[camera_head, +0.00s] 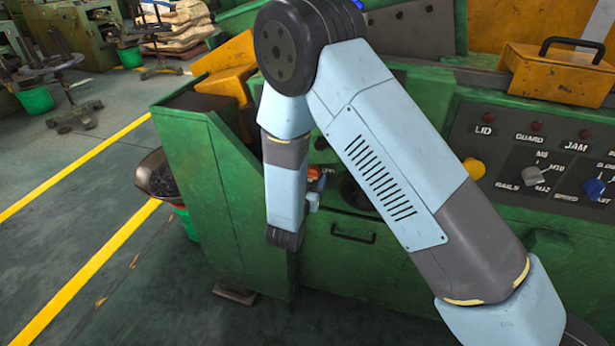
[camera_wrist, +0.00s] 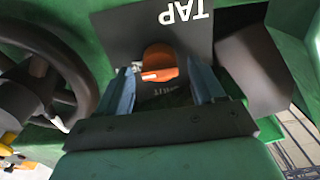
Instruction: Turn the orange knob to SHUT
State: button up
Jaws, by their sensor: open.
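The orange knob (camera_wrist: 160,60) sits on a dark panel (camera_wrist: 120,35) with the word TAP, upside down in the wrist view. A white mark shows on the knob's left side. Smaller lettering below it is too blurred to read. My gripper (camera_wrist: 161,72) is open, with one blue finger on each side of the knob and a gap to each. I cannot tell how deep the fingers reach. In the head view the knob (camera_head: 319,182) is a small orange patch, mostly hidden by my arm.
A dark handwheel (camera_wrist: 45,80) stands close on the left in the wrist view. In the head view a drawer handle (camera_head: 353,236) lies below, and a control panel (camera_head: 540,165) with a yellow button (camera_head: 474,168) and selector knobs is at the right.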

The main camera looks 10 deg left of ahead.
jog(key=shift+w, duration=0.5)
jog(key=shift+c, duration=0.5)
